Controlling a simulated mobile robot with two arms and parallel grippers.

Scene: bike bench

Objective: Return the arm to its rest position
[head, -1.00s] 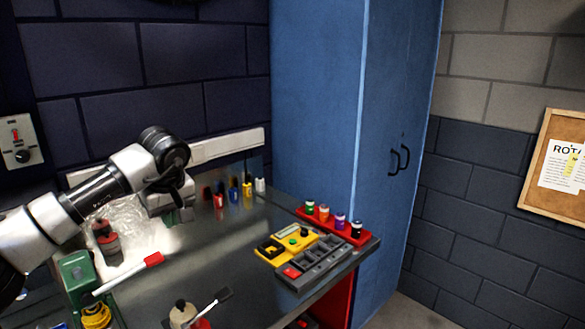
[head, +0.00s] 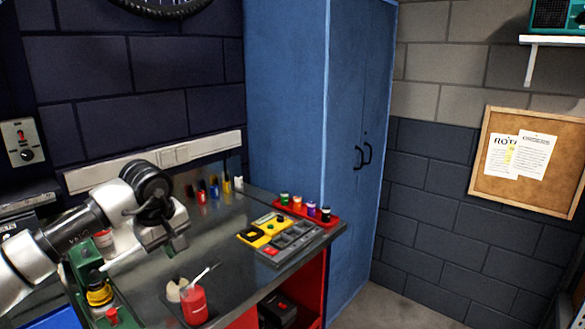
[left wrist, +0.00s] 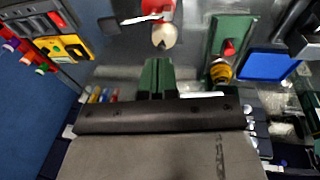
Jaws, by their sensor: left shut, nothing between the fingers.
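My left arm comes in from the left in the head view, bent over the grey metal bench (head: 225,225). My left gripper (head: 178,243) hangs over the left part of the bench and is shut and empty. In the left wrist view its two green fingers (left wrist: 157,76) lie together with nothing between them. A red pot (head: 194,303) with a brush in it and a cream-coloured item stand at the front of the bench, apart from the gripper. My right gripper is not in view.
A yellow device (head: 262,231) and a grey sorting tray (head: 287,243) lie on the right, by a red rack of small bottles (head: 308,212). A green holder (head: 88,270) with a yellow item stands front left. A blue cabinet (head: 290,120) rises behind. The bench middle is clear.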

